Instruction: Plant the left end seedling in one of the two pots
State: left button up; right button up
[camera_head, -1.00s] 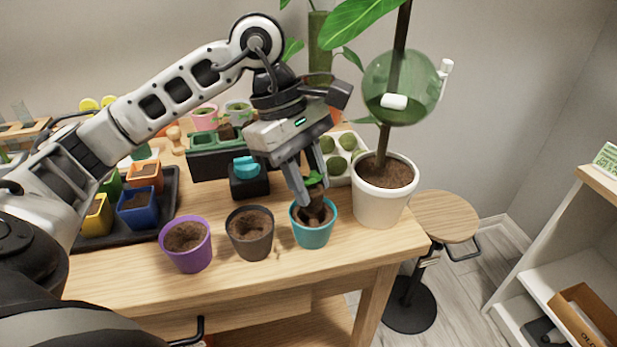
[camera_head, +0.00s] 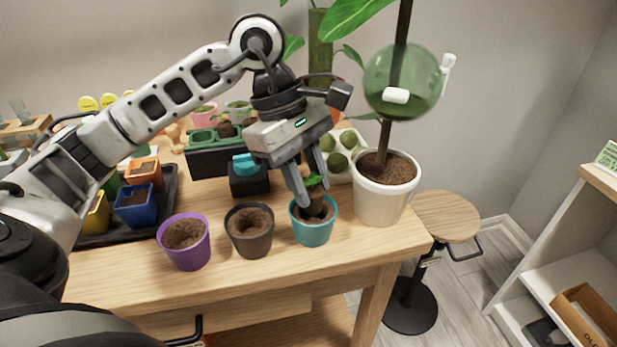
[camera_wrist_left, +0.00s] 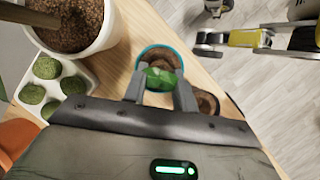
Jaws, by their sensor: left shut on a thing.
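My left gripper (camera_head: 312,187) is shut on the seedling (camera_head: 315,182), which has green leaves and a dark soil plug. The seedling is at the mouth of the teal pot (camera_head: 312,235), its plug down inside the rim. I cannot tell how deep the plug sits in the soil. In the left wrist view the leaves (camera_wrist_left: 160,78) show between the fingers, over the teal pot (camera_wrist_left: 139,57). The dark grey pot (camera_head: 250,243) and the purple pot (camera_head: 187,252) stand to the left, each holding soil with a hollow. A green seedling tray (camera_head: 203,143) is behind. My right gripper is out of view.
A large white pot (camera_head: 380,206) with a tall plant and a green watering globe (camera_head: 402,82) stands close right. A black block with a teal top (camera_head: 246,178) is behind the pots. A black tray (camera_head: 170,190) of coloured pots is left. The table's front strip is clear.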

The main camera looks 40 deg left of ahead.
pick_arm(q)
jog(key=shift+f+b, duration=0.7)
jog(key=shift+f, duration=0.15)
jog(key=o, duration=1.4)
jog(key=shift+r, duration=0.1)
jog(key=shift+r+p, duration=2.5)
jog(key=shift+r, duration=0.95)
jog(key=shift+s, duration=0.1)
